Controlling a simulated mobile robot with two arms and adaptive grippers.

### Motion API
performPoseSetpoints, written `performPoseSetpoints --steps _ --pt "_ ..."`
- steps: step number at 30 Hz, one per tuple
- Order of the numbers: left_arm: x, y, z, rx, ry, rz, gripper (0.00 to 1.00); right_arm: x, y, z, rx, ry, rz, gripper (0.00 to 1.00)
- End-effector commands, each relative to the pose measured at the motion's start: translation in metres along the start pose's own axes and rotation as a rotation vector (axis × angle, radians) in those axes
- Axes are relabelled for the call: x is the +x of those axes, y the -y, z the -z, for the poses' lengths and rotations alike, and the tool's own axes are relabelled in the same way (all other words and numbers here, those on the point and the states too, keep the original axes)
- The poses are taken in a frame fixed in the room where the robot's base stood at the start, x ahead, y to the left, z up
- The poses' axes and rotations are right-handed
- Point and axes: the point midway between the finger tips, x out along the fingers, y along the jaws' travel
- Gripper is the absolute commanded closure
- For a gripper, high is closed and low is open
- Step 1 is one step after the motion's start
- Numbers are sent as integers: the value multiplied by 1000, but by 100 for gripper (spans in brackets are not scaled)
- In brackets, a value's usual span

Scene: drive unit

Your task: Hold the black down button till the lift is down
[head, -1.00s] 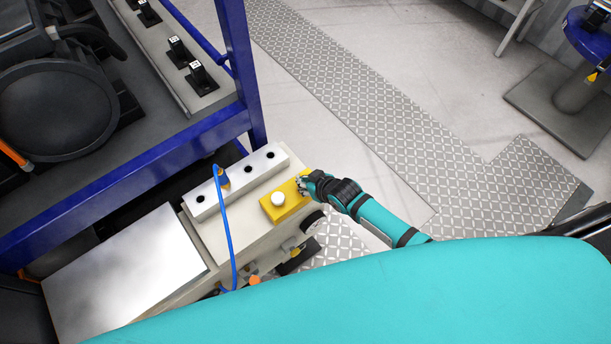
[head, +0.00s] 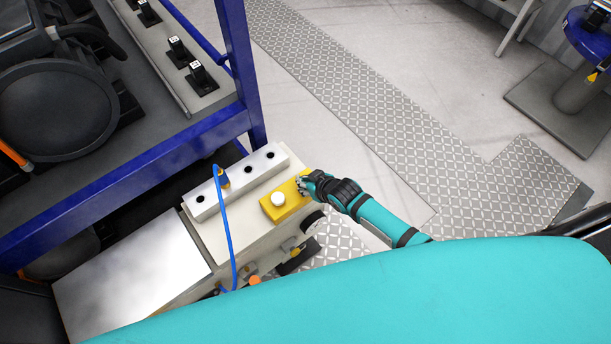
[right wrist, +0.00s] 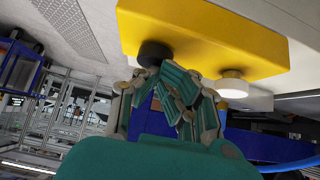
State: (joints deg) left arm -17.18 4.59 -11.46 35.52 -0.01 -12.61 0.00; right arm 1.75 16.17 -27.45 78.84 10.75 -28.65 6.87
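The yellow button box (head: 291,196) sits on top of a pale machine housing, and its white button (head: 278,199) faces up. My right gripper (head: 303,184) is at the far right end of the box and hides the black button in the head view. In the right wrist view the black button (right wrist: 154,52) sticks out of the yellow box (right wrist: 205,40), with the gripper's fingertips (right wrist: 168,72) together at it, seemingly touching. The white button (right wrist: 232,84) is beside them, clear of the fingers. A flat silver plate (head: 130,265), apparently the lift top, lies at lower left.
A blue frame (head: 130,187) stands over the plate's far side, with a dark round part (head: 55,105) beyond. A blue cable (head: 227,225) runs from a silver block (head: 210,196) beside the box.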

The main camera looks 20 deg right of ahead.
Motion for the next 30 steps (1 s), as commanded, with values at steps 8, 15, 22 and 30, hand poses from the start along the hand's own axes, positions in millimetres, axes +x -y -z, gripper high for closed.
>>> performPoseSetpoints --steps 8,15,22,30 --pt "-5 0 0 0 0 0 43 -3 -1 4 0 2 -2 100" --pt "-43 1 4 0 0 0 43 -28 -4 35 0 -1 -4 100" --pt "-42 0 2 0 2 -1 43 -68 -4 31 0 -1 -2 100" --pt "-40 1 4 0 0 0 43 -113 -4 32 1 -1 -2 100"
